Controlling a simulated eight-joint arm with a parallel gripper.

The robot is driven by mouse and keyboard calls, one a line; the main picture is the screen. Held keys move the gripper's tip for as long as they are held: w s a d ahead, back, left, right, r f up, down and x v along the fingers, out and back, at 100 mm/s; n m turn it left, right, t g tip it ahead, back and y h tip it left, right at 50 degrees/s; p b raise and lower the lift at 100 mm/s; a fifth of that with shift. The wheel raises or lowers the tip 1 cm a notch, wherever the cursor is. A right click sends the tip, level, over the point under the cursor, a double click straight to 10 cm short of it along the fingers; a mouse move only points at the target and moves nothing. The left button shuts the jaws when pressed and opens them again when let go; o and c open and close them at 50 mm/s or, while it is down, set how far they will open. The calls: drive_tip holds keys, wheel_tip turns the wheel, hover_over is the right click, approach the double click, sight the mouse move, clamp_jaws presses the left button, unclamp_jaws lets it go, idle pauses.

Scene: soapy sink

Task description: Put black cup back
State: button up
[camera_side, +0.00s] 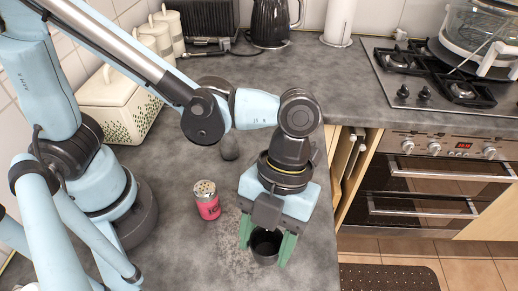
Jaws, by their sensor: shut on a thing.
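The black cup (266,247) is upright at the lower middle of the side view, near the right edge of the grey counter. My gripper (267,245) points down over it, with one green finger on each side, and is shut on the cup. The fingers cover parts of the cup's sides. I cannot tell whether its base touches the counter.
A red-pink shaker (208,203) stands just left of my gripper. A dark rounded object (229,148) lies behind it. A white bread box (118,105), canisters (168,30) and a black kettle (270,22) stand at the back. The stove (440,75) is at the right.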

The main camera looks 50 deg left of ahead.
drive_tip(key=shift+w+a+f, duration=0.1)
drive_tip(key=shift+w+f, duration=0.25)
drive_tip(key=shift+w, duration=0.2)
drive_tip(key=shift+w+f, duration=0.3)
drive_tip(key=shift+w, duration=0.25)
drive_tip(key=shift+f, duration=2)
drive_tip(key=shift+f, duration=0.1)
drive_tip(key=o, duration=1.1)
drive_tip(key=v, duration=1.2)
drive_tip(key=w+a+n+t, duration=0.2)
drive_tip(key=a+n+t, duration=0.1)
drive_tip(key=a+n, duration=0.5)
drive_tip(key=w+a+n+t+y, duration=0.1)
drive_tip(key=w+a+n+t, duration=0.1)
drive_tip(key=a+n+t, duration=0.2)
drive_tip(key=w+a+r+n+t, duration=0.1)
drive_tip(key=a+n+t, duration=0.3)
drive_tip(key=a+n, duration=0.7)
drive_tip(key=n, duration=0.8)
drive_tip(key=shift+w+a+y, duration=0.35)
drive_tip(key=shift+w+y, duration=0.05)
